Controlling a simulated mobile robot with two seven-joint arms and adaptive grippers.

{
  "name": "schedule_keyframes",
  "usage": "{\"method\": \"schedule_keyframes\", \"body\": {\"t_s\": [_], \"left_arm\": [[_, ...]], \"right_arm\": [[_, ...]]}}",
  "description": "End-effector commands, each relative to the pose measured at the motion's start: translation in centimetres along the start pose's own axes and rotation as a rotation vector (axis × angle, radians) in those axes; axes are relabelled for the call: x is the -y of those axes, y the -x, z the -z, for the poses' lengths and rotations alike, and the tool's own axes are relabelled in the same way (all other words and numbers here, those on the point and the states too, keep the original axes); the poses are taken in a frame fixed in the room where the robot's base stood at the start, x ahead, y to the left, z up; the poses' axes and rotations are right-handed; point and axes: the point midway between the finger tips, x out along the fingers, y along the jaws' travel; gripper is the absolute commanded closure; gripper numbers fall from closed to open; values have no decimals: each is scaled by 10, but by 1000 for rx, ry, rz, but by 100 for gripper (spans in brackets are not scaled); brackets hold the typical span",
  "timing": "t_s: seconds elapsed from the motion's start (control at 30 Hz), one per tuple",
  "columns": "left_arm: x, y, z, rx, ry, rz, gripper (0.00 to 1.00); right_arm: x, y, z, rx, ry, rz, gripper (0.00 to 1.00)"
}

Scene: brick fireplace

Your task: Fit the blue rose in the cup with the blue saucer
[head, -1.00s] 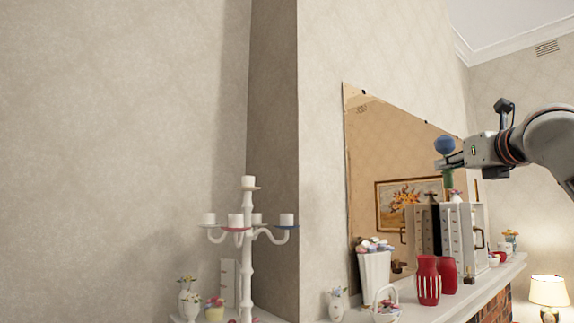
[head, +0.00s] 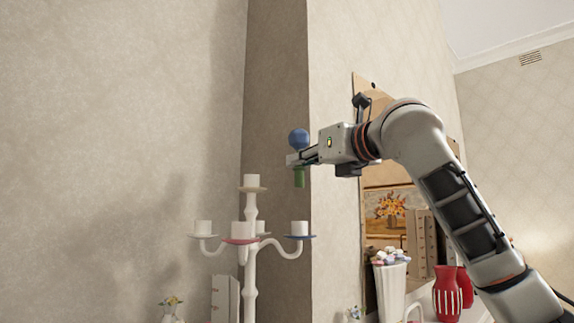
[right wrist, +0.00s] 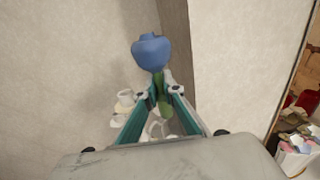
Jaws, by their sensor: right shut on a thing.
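The blue rose (head: 299,139) has a round blue head and a short green stem. My right gripper (head: 294,160) is shut on its stem and holds it upright. The rose also shows in the right wrist view (right wrist: 151,52), between the fingertips (right wrist: 160,90). A white candelabra (head: 250,270) carries several white cups on coloured saucers. The cup with the blue saucer (head: 299,229) is on its right arm. In the head view the stem's lower end appears above this cup, with a clear gap. My left gripper is not in view.
A wall corner (head: 308,200) stands behind the candelabra. The white flower vase (head: 391,285) and red striped vase (head: 447,295) are to the right, below my arm. Other cups stand on the left and top of the candelabra.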

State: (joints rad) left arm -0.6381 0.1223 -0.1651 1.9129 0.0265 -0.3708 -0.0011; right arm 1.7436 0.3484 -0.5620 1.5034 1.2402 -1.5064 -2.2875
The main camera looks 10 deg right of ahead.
Motion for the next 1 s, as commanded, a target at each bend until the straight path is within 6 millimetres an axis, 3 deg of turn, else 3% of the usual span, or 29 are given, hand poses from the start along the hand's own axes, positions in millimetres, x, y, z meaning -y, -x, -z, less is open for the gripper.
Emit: {"method": "schedule_keyframes", "body": {"t_s": [0.2, 0.57, 1.0], "left_arm": [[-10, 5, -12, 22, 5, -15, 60], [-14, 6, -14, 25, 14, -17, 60], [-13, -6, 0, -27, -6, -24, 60]], "right_arm": [[-1, 0, 0, 0, 0, -2, 100], [0, 3, -2, 0, 2, -1, 100], [-1, 3, 33, -3, 0, -2, 100]]}}
